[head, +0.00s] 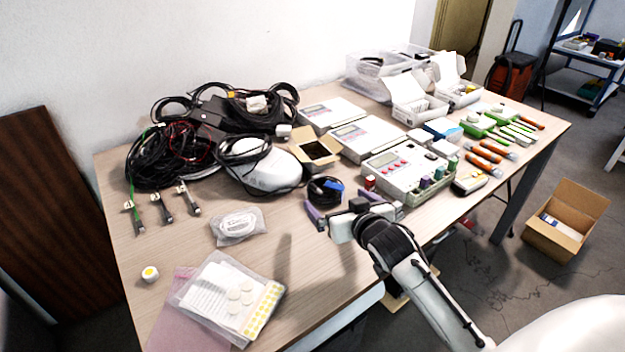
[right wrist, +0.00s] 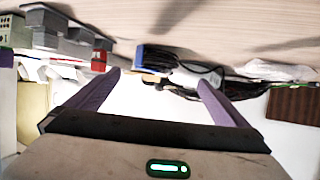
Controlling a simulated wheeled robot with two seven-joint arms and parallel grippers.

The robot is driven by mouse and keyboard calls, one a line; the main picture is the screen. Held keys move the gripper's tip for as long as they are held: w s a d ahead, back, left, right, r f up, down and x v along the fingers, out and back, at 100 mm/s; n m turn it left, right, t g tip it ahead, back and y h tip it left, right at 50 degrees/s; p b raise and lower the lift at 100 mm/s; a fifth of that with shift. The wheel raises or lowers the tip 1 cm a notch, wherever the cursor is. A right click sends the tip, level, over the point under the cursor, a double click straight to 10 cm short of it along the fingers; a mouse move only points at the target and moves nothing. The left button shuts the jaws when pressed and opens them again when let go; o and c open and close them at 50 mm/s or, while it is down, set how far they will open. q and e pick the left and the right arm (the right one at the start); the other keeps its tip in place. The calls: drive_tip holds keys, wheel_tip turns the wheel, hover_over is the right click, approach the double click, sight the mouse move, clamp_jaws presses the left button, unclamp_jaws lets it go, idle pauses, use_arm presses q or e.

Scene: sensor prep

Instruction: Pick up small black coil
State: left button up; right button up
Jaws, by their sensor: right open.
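The small black coil (head: 322,193) lies on the wooden table (head: 265,215), with a blue connector (head: 335,186) on its right side. My right gripper (head: 340,198) has purple fingers, spread open and empty, just on the near side of the coil. In the right wrist view the table is at the top. The blue connector (right wrist: 155,57) shows there beyond and between the open fingers (right wrist: 159,79); the coil is hard to tell from other dark cables. My left gripper is not in view.
A large heap of black cables (head: 160,160) and a white device (head: 262,168) lie to the left. An open cardboard box (head: 318,150) stands behind the coil. A test unit with buttons (head: 405,178) stands to the right. Bare table lies left of the gripper.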

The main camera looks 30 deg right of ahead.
sight(333, 197)
drive_tip(key=x, duration=0.3)
drive_tip(key=shift+w+d+f, duration=0.1)
drive_tip(key=shift+w+d, duration=0.05)
drive_tip(key=shift+w, duration=0.2)
drive_tip(key=shift+d+b+x, duration=0.2)
drive_tip(key=shift+b+x, duration=0.45)
drive_tip(key=shift+x, duration=2.4)
drive_tip(key=c, duration=1.3)
